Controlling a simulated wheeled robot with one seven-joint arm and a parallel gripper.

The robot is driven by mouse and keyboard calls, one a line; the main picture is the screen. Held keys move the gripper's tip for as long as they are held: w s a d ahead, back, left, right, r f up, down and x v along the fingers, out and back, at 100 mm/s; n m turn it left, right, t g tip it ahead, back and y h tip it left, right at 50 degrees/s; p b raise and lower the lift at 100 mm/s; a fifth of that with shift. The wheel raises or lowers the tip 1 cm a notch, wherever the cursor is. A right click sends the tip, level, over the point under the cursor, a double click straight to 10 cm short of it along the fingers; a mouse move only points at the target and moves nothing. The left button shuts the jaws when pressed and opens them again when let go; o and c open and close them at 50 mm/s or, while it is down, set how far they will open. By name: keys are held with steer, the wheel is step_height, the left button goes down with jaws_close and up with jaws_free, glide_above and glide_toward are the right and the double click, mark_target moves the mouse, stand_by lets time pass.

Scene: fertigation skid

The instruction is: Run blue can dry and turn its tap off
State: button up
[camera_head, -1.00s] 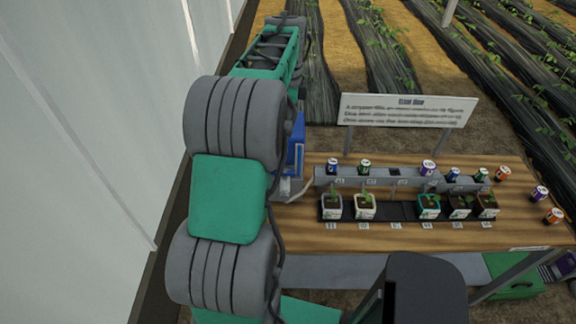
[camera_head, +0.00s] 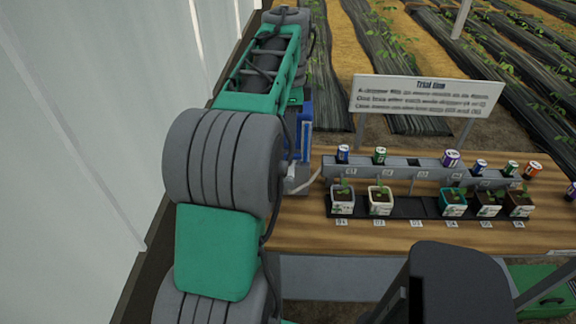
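A small blue can (camera_head: 343,154) sits at the left end of the grey rail (camera_head: 400,172) on the wooden bench. Another blue can (camera_head: 478,167) sits further right on the same rail. The taps are too small to make out, and I cannot tell whether any is on. My arm reaches away along the left; my gripper does not show.
Green cans (camera_head: 380,155) (camera_head: 511,168) share the rail. An orange can (camera_head: 532,169) stands at its right end, and a purple can (camera_head: 571,192) is at the picture's edge. A sign (camera_head: 426,96) stands behind the bench (camera_head: 300,235). A pale wall (camera_head: 70,150) runs close on the left.

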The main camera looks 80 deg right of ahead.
mark_target(290, 155)
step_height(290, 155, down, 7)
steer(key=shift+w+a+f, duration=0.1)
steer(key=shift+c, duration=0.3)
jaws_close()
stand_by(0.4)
